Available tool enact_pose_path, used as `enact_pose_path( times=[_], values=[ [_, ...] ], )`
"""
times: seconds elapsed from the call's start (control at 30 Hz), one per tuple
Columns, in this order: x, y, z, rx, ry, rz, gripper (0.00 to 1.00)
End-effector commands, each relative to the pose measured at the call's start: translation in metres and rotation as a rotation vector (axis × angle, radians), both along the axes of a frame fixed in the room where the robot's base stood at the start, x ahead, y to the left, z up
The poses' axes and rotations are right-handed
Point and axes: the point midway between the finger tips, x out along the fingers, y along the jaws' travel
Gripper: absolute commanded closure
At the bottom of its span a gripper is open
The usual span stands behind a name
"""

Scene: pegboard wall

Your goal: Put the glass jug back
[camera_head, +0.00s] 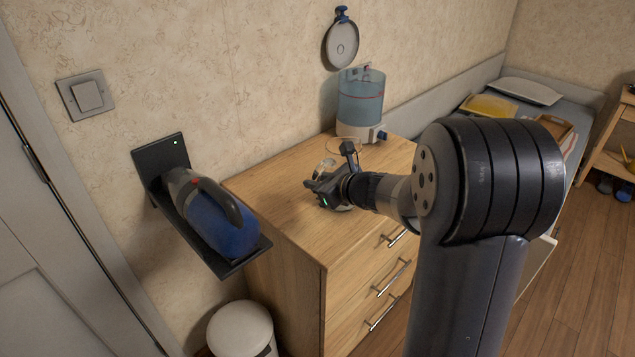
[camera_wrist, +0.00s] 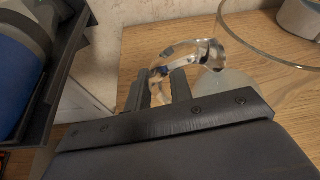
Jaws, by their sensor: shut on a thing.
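The glass jug (camera_head: 325,167) is clear and mostly hidden behind my gripper in the head view, over the wooden dresser top. In the wrist view its curved clear handle (camera_wrist: 205,46) arches up by my fingers, with a pale part of the jug beyond. My gripper (camera_head: 318,188) is shut on the jug; in the wrist view its two fingers (camera_wrist: 159,88) stand on either side of the handle's near end. I cannot tell whether the jug's base touches the dresser.
A wall shelf (camera_head: 238,266) holds a blue handheld vacuum (camera_head: 222,222) at left. A white bin (camera_head: 240,325) stands below. The dresser's front left is clear.

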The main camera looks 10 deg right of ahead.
Motion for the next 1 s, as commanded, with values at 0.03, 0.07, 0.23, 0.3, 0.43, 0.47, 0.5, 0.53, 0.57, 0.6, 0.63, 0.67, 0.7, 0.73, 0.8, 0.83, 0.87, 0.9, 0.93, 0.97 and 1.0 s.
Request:
enact_pose_path(
  times=[0.03,0.07,0.23,0.3,0.43,0.47,0.5,0.53,0.57,0.6,0.63,0.67,0.7,0.73,0.8,0.83,0.87,0.9,0.93,0.97,1.0],
  values=[
    [0.001,0.0,0.003,-0.001,-0.006,0.001,1.0],
    [0.001,0.0,0.003,-0.001,-0.006,0.0,1.0],
    [0.0,0.0,0.0,0.0,0.0,0.0,0.72],
    [0.0,0.0,0.0,0.0,0.0,0.0,0.67],
    [0.0,0.0,0.0,0.0,0.0,-0.001,0.57],
    [0.0,0.0,0.0,0.0,0.0,-0.001,0.57],
    [0.0,0.0,0.0,0.0,0.0,-0.001,0.57],
    [0.0,0.0,0.0,0.0,0.0,-0.001,0.57],
    [0.0,0.0,0.0,0.0,0.0,-0.001,0.57],
    [0.0,0.0,0.0,0.0,0.0,-0.001,0.57],
    [0.0,0.0,0.0,0.0,0.0,-0.001,0.57],
    [0.0,0.0,0.0,0.0,0.0,-0.001,0.57],
    [0.0,0.0,0.001,0.0,0.0,-0.001,0.57],
    [0.0,-0.001,0.002,0.0,0.0,-0.001,0.57],
    [-0.004,-0.004,0.004,-0.001,-0.001,-0.004,0.57],
    [-0.007,-0.006,0.006,-0.001,-0.001,-0.004,0.57],
    [-0.01,-0.008,0.007,-0.001,-0.001,-0.004,0.57],
    [-0.015,-0.012,0.01,-0.001,-0.002,-0.005,0.57],
    [-0.02,-0.014,0.012,0.0,-0.003,-0.004,0.57],
    [-0.024,-0.017,0.014,0.0,-0.003,-0.004,0.57],
    [-0.031,-0.022,0.018,-0.002,-0.003,-0.005,0.57]
  ],
)
